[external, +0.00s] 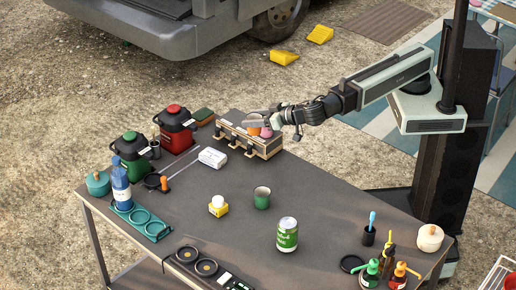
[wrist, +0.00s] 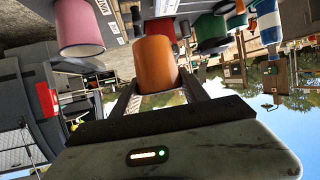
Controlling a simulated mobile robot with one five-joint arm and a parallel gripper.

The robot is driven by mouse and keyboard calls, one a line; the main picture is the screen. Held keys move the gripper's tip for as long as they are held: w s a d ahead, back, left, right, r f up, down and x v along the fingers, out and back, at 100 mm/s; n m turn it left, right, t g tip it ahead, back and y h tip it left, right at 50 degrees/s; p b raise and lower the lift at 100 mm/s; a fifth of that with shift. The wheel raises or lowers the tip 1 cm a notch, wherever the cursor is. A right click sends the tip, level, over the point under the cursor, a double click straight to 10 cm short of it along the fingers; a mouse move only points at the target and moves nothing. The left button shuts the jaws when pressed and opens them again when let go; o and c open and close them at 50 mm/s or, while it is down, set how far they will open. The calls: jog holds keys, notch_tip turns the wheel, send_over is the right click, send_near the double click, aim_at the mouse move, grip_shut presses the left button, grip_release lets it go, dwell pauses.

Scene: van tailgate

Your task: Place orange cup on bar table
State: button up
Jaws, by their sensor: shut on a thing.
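The orange cup (wrist: 155,62) is between the two fingers of my gripper (wrist: 158,84) in the wrist view, and the fingers are shut on it. In the external view the orange cup (external: 254,123) is small and partly covered by my gripper (external: 262,122), at the wooden rack near the table's back edge. I cannot tell whether the cup touches the rack. The dark bar table (external: 222,243) carries several items and has bare top in front of the rack.
A pink cup (wrist: 78,28) is close beside the orange one. The wooden rack (external: 262,148) has hooks along its front. The centre right is clear.

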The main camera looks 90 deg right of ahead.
jog(key=s+a+f+n+t+y+b, duration=0.1)
jog(key=s+a+f+n+y+b, duration=0.1)
jog(key=s+a, duration=0.6)
jog(key=s+a+f+n+y+b, duration=0.25)
jog(key=s+a, duration=0.25)
jog(key=a, duration=0.7)
jog(key=s+a+f+n+t+y+b, duration=0.1)
jog(key=s+a+f+n+y+b, duration=0.15)
jog(key=s+a, duration=0.55)
jog(key=shift+m, duration=0.4)
jog(key=f+b, duration=0.2)
jog(key=f, duration=0.1)
jog(key=w+a+f+b, duration=0.1)
jog(key=f+b, duration=0.2)
jog(key=w+a+f+b, duration=0.1)
jog(key=f+b, duration=0.1)
jog(key=shift+f+b, duration=0.4)
jog(key=shift+r, duration=0.25)
jog(key=shift+f, duration=0.15)
jog(key=o, duration=1.4)
